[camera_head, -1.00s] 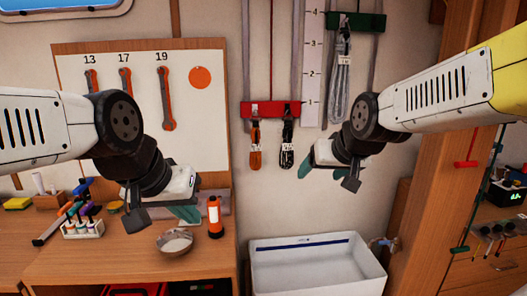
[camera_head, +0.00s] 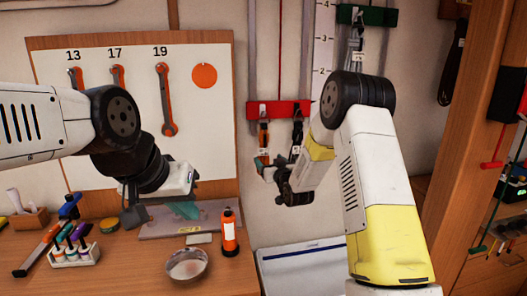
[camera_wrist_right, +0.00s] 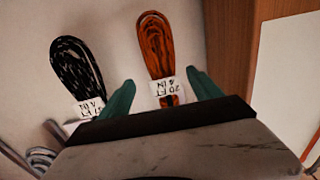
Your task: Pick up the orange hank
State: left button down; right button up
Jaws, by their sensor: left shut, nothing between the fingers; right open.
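The orange hank (camera_head: 264,134) hangs from the red rack (camera_head: 280,110) on the wall, its lower part hidden behind my right gripper in the head view. In the right wrist view the orange hank (camera_wrist_right: 162,45) is a loop with a white paper label. My right gripper (camera_head: 264,170) is open in front of the rack. In the right wrist view its teal fingers (camera_wrist_right: 162,92) stand on either side of the label; I cannot tell how deep the hank is between them. My left gripper (camera_head: 185,210) is shut and empty over the bench.
A black hank (camera_wrist_right: 76,70) with a label hangs close beside the orange one, near one right finger. A grey hank (camera_head: 358,42) hangs from a green rack (camera_head: 366,15). A white bin (camera_head: 300,270) stands below. An orange bottle (camera_head: 229,238) and a bowl (camera_head: 187,265) stand on the bench.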

aim_at(262, 153)
jog(key=x, duration=0.7)
jog(key=shift+w+a, duration=0.25)
jog(key=shift+a, duration=0.1)
jog(key=shift+c, duration=0.4)
jog(key=c, duration=1.5)
grip_shut()
jog(key=shift+r, duration=0.2)
